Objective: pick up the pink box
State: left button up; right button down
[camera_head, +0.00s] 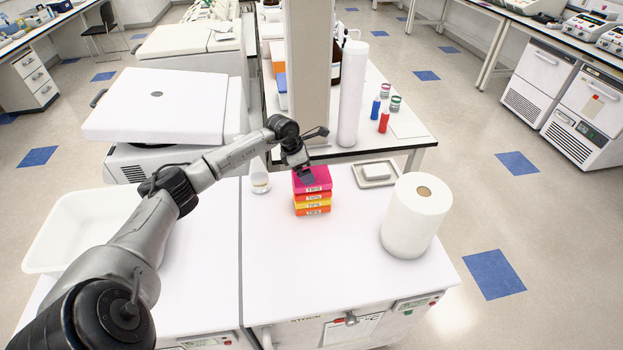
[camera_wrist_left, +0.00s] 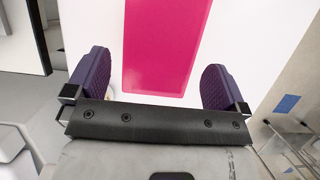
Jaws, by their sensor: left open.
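The pink box (camera_head: 313,181) is on top of a stack of coloured boxes on the white bench. Orange and yellow boxes (camera_head: 313,203) lie under it. My left gripper (camera_head: 307,176) is right over the pink box in the head view and hides part of its top. In the left wrist view the pink box (camera_wrist_left: 165,45) lies between the two purple fingers of the gripper (camera_wrist_left: 156,85), with a gap on each side. The fingers are apart and hold nothing. My right gripper is not in view.
A paper roll (camera_head: 416,214) stands to the right of the stack, with a small tray (camera_head: 376,173) behind it. A flask (camera_head: 260,178) stands to the left. A post (camera_head: 309,70) and a tall white roll (camera_head: 352,95) stand behind. The front of the bench is clear.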

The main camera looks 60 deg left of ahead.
aim_at(323, 178)
pick_arm(q)
jog(key=x, duration=0.3)
jog(key=shift+w+d, duration=0.2)
jog(key=shift+w, duration=0.05)
jog(key=shift+x, duration=0.85)
jog(key=shift+c, duration=0.4)
jog(key=c, duration=0.6)
